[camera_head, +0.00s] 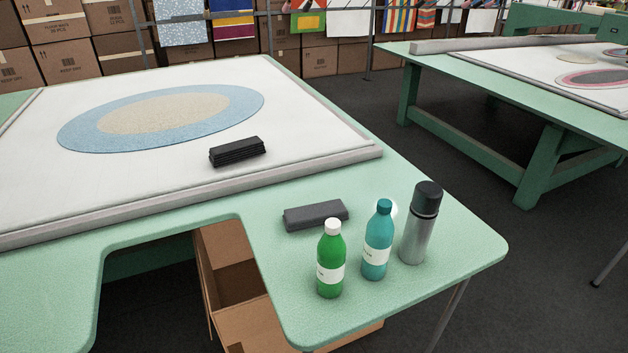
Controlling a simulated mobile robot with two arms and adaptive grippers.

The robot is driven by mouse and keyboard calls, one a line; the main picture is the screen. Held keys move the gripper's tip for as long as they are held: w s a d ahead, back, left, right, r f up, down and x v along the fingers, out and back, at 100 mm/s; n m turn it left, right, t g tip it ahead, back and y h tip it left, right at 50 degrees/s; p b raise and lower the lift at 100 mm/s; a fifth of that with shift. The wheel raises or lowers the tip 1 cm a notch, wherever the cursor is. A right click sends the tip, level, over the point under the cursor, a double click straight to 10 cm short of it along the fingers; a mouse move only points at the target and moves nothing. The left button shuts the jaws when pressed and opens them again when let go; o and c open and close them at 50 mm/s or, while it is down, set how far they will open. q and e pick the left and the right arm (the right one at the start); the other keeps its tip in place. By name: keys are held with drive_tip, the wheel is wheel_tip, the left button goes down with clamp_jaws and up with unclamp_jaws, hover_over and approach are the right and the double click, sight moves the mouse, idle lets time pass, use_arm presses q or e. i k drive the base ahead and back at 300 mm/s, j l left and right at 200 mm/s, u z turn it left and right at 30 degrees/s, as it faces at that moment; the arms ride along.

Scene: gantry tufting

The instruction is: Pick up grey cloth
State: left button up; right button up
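The grey cloth (316,214) is a dark grey folded block lying flat on the green table top (467,256), in front of the frame's right corner. It sits just behind and left of a green bottle with a white cap (330,262). A folded black stack (238,151) lies on the white framed canvas (300,128), behind and left of the grey cloth. Neither of my grippers shows in the head view.
A teal bottle (377,242) and a grey flask with a dark lid (420,226) stand right of the grey cloth. An open cardboard box (223,250) is below the table's cut-out. A second green table (429,76) stands at the right. Cardboard boxes (60,44) line the back.

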sight(297, 218)
drive_tip(key=i+l+u, duration=0.1)
drive_tip(key=l, duration=0.2)
drive_tip(key=i+l+u, duration=0.1)
drive_tip(key=l, duration=0.25)
drive_tip(key=i+l+u, duration=0.1)
drive_tip(key=l, duration=0.25)
drive_tip(key=i+l+u, duration=0.1)
drive_tip(key=i+l, duration=0.15)
drive_tip(key=l+u, duration=0.1)
drive_tip(key=l, duration=0.35)
drive_tip(key=i, duration=0.05)
